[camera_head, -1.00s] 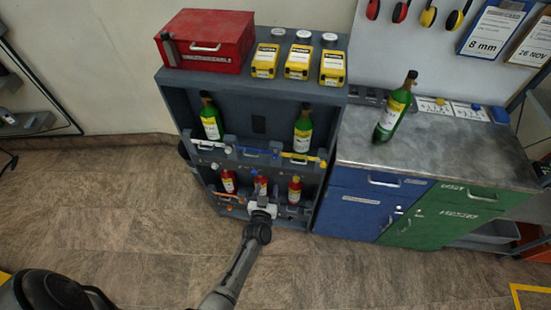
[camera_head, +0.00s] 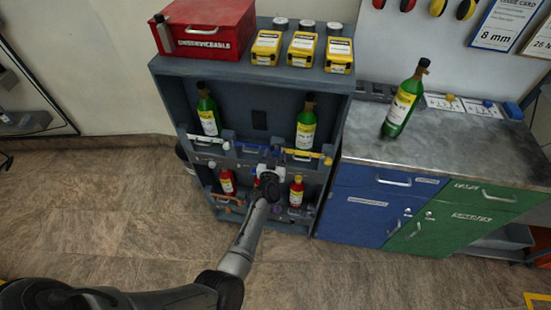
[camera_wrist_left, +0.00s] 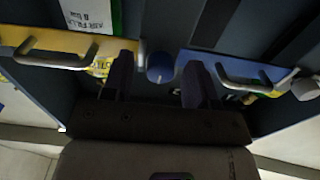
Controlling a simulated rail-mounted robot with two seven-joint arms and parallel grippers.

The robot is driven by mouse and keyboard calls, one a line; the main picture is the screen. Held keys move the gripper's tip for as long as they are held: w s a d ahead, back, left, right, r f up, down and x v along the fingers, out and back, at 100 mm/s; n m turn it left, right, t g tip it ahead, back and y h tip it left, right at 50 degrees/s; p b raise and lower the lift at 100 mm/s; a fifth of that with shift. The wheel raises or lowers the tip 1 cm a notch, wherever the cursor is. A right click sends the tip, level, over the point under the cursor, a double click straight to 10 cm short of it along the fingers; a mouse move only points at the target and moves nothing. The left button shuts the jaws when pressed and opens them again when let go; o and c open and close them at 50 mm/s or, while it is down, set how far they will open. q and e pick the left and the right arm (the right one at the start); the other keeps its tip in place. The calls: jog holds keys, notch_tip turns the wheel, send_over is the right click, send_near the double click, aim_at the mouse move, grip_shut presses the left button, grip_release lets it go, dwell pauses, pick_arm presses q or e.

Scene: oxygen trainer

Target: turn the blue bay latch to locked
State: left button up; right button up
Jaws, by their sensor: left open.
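The blue bay latch shows as a round blue knob in the left wrist view (camera_wrist_left: 160,68), at the end of the blue bar (camera_wrist_left: 228,70) beside the yellow bar (camera_wrist_left: 60,45). My left gripper (camera_head: 271,167) is open in front of the rack, below the blue bar (camera_head: 248,148). In the left wrist view its two fingers stand on either side of the blue knob, with visible gaps. I cannot tell whether they touch it or which way the latch is turned. In the head view the gripper partly hides the latch area. My right gripper is not in view.
The grey rack (camera_head: 166,105) holds green bottles behind its left and right upper bars and red bottles (camera_head: 296,191) below. The bay behind the blue bar looks empty. A grey-topped bench (camera_head: 455,147) with a green bottle (camera_head: 405,100) stands right. Floor in front is clear.

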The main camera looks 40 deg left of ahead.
pick_arm(q)
jog(key=shift+w+a, duration=0.1)
jog(key=shift+w, duration=0.05)
jog(key=shift+c, duration=0.2)
jog(key=c, duration=0.9)
